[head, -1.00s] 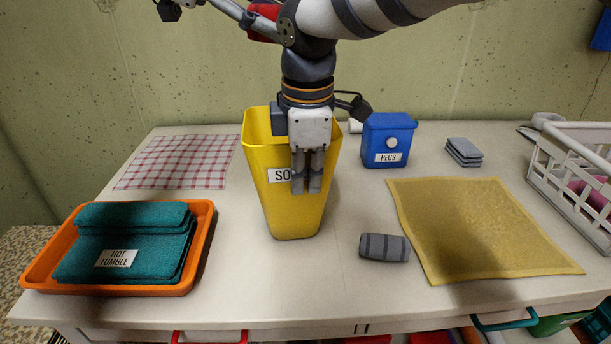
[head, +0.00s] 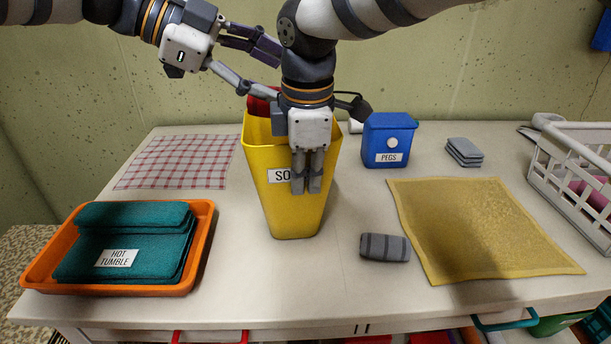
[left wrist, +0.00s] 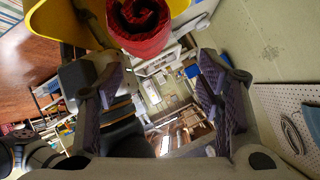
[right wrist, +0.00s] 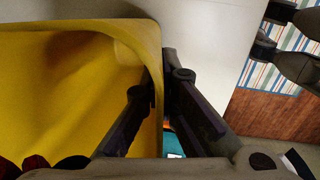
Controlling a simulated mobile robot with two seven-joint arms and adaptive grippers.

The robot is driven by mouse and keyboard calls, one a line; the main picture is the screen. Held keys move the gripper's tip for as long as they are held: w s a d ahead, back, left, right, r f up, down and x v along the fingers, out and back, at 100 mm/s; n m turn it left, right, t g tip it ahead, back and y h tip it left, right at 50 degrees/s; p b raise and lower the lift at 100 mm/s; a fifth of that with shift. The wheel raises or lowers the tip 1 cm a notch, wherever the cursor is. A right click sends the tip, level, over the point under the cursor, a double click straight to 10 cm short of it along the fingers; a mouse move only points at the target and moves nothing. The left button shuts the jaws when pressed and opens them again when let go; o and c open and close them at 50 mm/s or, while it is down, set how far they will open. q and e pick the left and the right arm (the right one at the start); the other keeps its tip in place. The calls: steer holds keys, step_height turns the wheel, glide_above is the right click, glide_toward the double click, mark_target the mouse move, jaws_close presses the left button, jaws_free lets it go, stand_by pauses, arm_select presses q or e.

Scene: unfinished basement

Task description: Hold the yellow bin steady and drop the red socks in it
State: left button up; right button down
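The yellow bin (head: 287,215) stands upright on the table, its label partly covered. My right gripper (head: 307,185) is shut on its front wall; the right wrist view shows the rim (right wrist: 158,75) between the fingers. The rolled red socks (head: 260,104) are at the bin's mouth, partly hidden by my arms. In the left wrist view the socks (left wrist: 142,28) sit beyond my left fingers, with yellow bin wall behind them. My left gripper (head: 262,72) is above the bin's back left, its fingers spread wide. I cannot tell whether a fingertip touches the socks.
An orange tray (head: 200,255) with teal cloths is at the left, a checked cloth (head: 178,162) behind it. A grey striped roll (head: 385,247), a yellow mat (head: 490,225), a blue pegs box (head: 388,140), grey folded cloths (head: 464,151) and a white basket (head: 575,165) lie right.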

arm_select(q)
steer(key=v, duration=1.2)
steer(key=shift+s, duration=0.1)
arm_select(e)
steer(key=c, duration=1.7)
jaws_free()
